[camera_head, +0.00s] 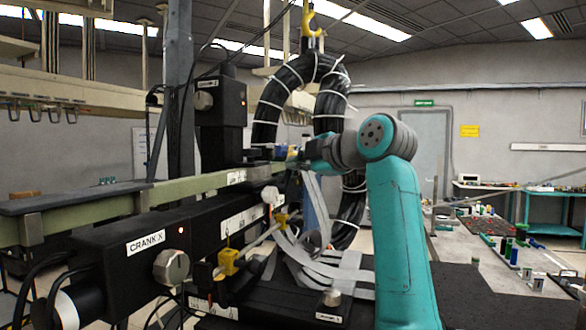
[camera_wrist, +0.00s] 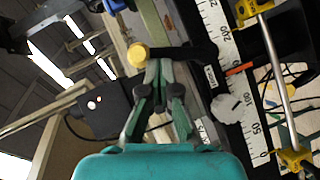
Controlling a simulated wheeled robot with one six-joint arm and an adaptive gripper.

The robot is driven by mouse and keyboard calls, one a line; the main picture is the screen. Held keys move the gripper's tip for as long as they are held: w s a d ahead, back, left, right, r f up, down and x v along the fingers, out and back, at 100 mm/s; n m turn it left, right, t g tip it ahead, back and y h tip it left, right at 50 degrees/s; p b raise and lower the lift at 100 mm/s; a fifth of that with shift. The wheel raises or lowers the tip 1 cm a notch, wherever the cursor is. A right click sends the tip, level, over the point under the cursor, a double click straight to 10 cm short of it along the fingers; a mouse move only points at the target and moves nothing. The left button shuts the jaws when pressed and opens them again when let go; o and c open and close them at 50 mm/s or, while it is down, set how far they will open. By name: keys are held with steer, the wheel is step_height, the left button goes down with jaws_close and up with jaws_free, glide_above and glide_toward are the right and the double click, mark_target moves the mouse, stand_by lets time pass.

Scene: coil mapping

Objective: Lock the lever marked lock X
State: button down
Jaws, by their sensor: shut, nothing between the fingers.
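A black lever (camera_wrist: 185,52) with a round yellow knob (camera_wrist: 137,55) lies across the upper middle of the wrist view. A small white label (camera_wrist: 211,76) sits by its pivot end, but its text is too small to read. My gripper (camera_wrist: 160,68) is shut and empty, with its fingertips at the lever arm, just right of the knob. I cannot tell whether they touch it. In the head view my gripper (camera_head: 303,157) is over the green rail, and the lever is mostly hidden behind it.
The black "CRANK X" housing (camera_head: 110,265) with a grey knob (camera_head: 172,267) is at the front left. A ruler scale (camera_wrist: 222,65) and a metal rod with yellow clamps (camera_wrist: 248,10) run beside the lever. Thick black cables (camera_head: 268,105) hang behind the gripper.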

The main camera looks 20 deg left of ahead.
steer(key=w+f+m+g+h, duration=0.1)
steer(key=w+f+m+g, duration=0.1)
steer(key=w+m+g, duration=0.3)
steer(key=shift+w+h, duration=0.3)
steer(key=shift+h, duration=0.1)
stand_by(0.5)
steer(key=shift+f, duration=0.2)
stand_by(0.3)
steer(key=shift+r, duration=0.1)
